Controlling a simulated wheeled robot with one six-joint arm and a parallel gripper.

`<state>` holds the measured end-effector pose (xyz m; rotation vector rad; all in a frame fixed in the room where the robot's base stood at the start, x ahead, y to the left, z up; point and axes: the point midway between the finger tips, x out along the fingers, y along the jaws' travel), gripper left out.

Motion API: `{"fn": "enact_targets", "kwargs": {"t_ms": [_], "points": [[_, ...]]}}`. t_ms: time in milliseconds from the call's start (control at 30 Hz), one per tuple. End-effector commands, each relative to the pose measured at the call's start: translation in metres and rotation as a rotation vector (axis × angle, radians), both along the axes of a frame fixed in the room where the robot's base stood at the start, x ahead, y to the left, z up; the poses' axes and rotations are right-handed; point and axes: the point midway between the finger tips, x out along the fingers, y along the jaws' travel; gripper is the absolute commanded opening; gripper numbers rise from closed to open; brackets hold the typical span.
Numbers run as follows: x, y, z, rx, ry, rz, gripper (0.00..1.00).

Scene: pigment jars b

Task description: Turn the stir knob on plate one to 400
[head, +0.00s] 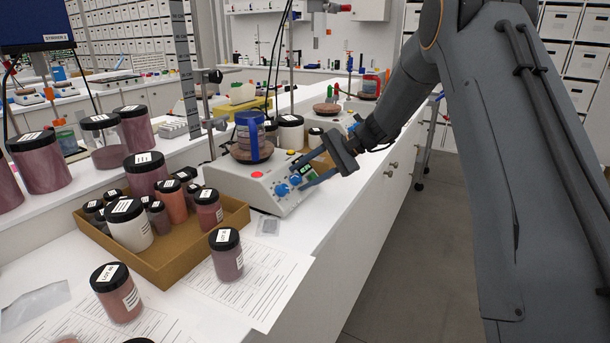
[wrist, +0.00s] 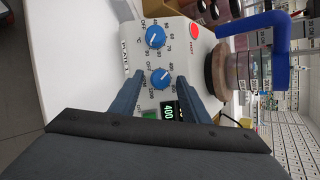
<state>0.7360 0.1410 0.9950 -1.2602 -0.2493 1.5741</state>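Plate one (head: 235,184) is a white hotplate with a "PLATE 1" label, which shows in the wrist view (wrist: 110,35). It has two blue knobs on its front. The knob nearer my gripper, the stir knob (wrist: 162,78), has a white pointer and a printed scale with OFF and 1200. The other knob (wrist: 155,37) has a smaller-numbered scale. A green display (wrist: 170,112) reads 400. My gripper (head: 302,172) is open at the front panel. In the wrist view, its fingertips (wrist: 160,80) are on either side of the stir knob, with gaps visible. Contact cannot be told.
A jar in a blue holder (head: 252,135) stands on plate one's round top. A red button (wrist: 194,32) is on the panel. A cardboard tray (head: 180,262) of jars is to the left. Another hotplate (head: 345,120) stands behind.

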Motion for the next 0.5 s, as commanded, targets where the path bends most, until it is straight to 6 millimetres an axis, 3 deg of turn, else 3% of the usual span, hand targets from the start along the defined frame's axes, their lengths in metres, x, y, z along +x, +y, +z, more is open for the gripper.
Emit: {"fn": "enact_targets", "kwargs": {"t_ms": [267,500], "points": [[0.000,-0.001,0.001,0.000,-0.002,-0.001,0.42],[-0.002,-0.024,0.016,-0.001,-0.004,-0.002,0.42]]}}
